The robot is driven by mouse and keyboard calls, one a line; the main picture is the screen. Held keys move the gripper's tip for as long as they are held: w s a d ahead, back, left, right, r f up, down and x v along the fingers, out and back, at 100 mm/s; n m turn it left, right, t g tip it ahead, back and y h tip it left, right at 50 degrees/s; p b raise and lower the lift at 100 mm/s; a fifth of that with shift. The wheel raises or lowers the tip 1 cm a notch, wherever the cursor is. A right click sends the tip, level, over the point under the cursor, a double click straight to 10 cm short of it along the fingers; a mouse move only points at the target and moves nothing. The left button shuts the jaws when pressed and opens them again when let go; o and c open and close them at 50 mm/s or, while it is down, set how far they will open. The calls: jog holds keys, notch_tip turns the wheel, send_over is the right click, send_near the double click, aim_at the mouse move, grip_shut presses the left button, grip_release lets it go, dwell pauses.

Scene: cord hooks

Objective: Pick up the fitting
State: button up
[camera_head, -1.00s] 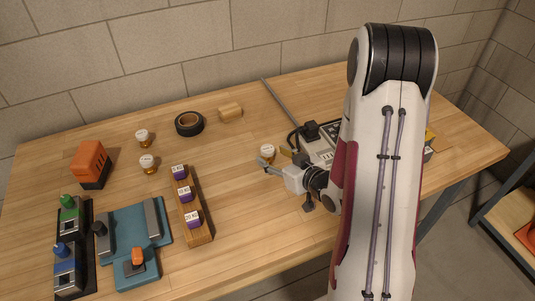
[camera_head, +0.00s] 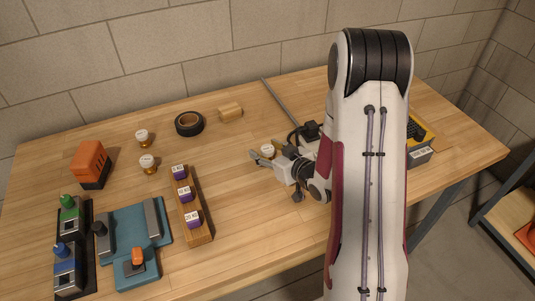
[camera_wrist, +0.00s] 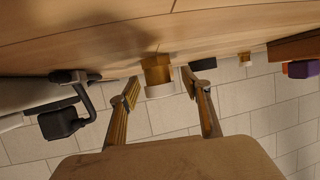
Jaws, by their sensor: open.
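A fitting with a white round top and a brass-coloured body (camera_head: 267,149) stands on the table near the middle, partly hidden by my gripper (camera_head: 263,157). In the wrist view the same fitting (camera_wrist: 157,72) appears between the tips of my open gripper (camera_wrist: 161,84), with a finger on each side. I see gaps between it and the fingers, and nothing is held. Two similar fittings stand farther left, one at the back (camera_head: 142,138) and one nearer (camera_head: 148,163).
A grey device with a black plug and cord (camera_head: 310,130) is close to the right of my gripper. Table between rack and gripper is clear.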

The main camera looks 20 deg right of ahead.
aim_at(267, 148)
jog(key=c, duration=1.3)
jog(key=shift+r, duration=0.15)
jog(key=shift+r, duration=4.85)
